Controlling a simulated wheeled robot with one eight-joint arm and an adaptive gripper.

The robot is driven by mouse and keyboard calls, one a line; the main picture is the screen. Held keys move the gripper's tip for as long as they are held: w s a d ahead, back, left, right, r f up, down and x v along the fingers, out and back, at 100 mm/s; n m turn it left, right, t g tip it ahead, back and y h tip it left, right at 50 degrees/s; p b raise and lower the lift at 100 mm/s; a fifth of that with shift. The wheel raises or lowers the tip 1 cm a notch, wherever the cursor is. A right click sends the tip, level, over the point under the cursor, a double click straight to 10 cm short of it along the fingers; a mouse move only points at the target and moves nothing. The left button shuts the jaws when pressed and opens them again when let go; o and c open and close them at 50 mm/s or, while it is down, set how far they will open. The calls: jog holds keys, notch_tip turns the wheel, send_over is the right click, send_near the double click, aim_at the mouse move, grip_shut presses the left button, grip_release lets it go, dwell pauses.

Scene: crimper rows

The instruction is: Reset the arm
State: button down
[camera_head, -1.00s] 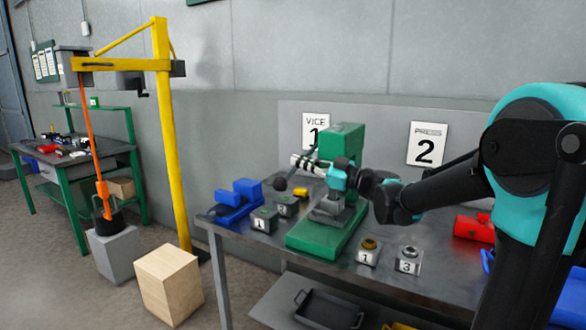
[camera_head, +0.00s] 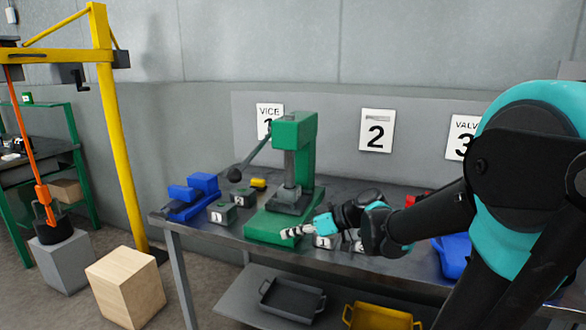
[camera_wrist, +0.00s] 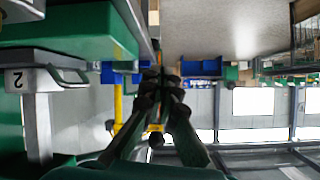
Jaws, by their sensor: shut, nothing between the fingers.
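My gripper (camera_head: 287,232) is at the end of my black and teal arm, in front of the green press (camera_head: 293,150) on the metal workbench. Its pale fingers are shut and empty, pointing left near the front of the press base. Whether they touch the base cannot be told. In the wrist view, my dark fingers (camera_wrist: 160,78) come together at the picture's middle with nothing between them. My arm hides part of the bench's right side, and my gripper partly covers a small numbered block (camera_head: 325,242).
A blue vice (camera_head: 193,196) and numbered blocks (camera_head: 222,212) stand left of the press. A red object (camera_head: 417,197) and a blue bin (camera_head: 452,255) are partly behind my arm. Trays (camera_head: 292,299) lie on the lower shelf.

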jog(key=s+d+f+m+h, duration=0.5)
jog(key=d+f, duration=0.3)
jog(key=d, duration=0.2)
jog(key=s+d+f+m+h, duration=0.6)
jog(key=s+d+f, duration=0.1)
jog(key=d+f, duration=0.2)
jog(key=shift+d+f, duration=0.15)
jog(key=shift+d, duration=0.5)
jog(key=shift+a, duration=0.1)
